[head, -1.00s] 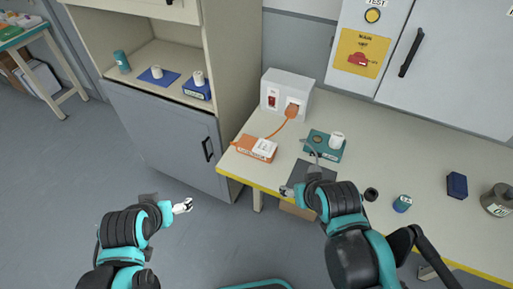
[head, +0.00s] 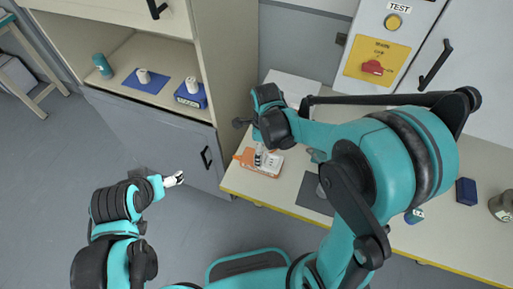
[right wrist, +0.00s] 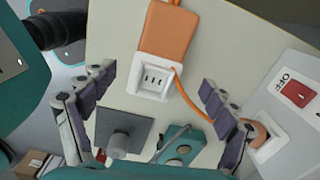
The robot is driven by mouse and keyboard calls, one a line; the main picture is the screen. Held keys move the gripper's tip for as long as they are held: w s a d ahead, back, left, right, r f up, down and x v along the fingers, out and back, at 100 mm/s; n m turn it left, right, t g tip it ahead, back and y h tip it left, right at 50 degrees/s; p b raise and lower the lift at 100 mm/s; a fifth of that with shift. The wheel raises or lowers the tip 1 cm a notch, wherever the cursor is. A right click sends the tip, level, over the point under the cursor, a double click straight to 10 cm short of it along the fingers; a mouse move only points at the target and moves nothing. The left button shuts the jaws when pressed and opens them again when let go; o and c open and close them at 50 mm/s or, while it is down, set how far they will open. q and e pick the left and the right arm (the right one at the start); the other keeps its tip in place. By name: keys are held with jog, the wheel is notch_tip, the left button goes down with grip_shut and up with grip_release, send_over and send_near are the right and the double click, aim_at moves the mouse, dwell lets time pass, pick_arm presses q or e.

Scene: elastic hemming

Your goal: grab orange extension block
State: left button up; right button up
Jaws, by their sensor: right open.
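The orange extension block (head: 246,157) lies on the counter near its left end, with its white socket end partly covered by my right gripper (head: 261,156). In the right wrist view the orange block (right wrist: 170,38) and its white socket end (right wrist: 153,78) sit between the spread fingers of my right gripper (right wrist: 158,86). Neither finger visibly touches the block; the height gap cannot be judged. An orange cord runs from the block to a plug at the white switch box (right wrist: 297,95). My left gripper (head: 174,180) hangs over the floor; its fingers are too small to read.
A teal box (right wrist: 180,150) and a grey cylinder on a dark mat (right wrist: 105,122) are beside the block. The cabinet (head: 165,125) stands left of the counter. A dark blue box (head: 466,190) and a jar (head: 501,203) are at far right.

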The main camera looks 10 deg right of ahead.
jog(key=shift+w+a+f+m, duration=0.1)
jog(key=shift+w+f+m, duration=0.2)
jog(key=shift+m, duration=0.2)
jog(key=shift+f, duration=0.3)
jog(key=f+b, duration=0.3)
jog(key=f, duration=0.4)
jog(key=shift+s+f, duration=0.1)
jog(key=shift+s, duration=0.1)
jog(key=c, duration=1.4)
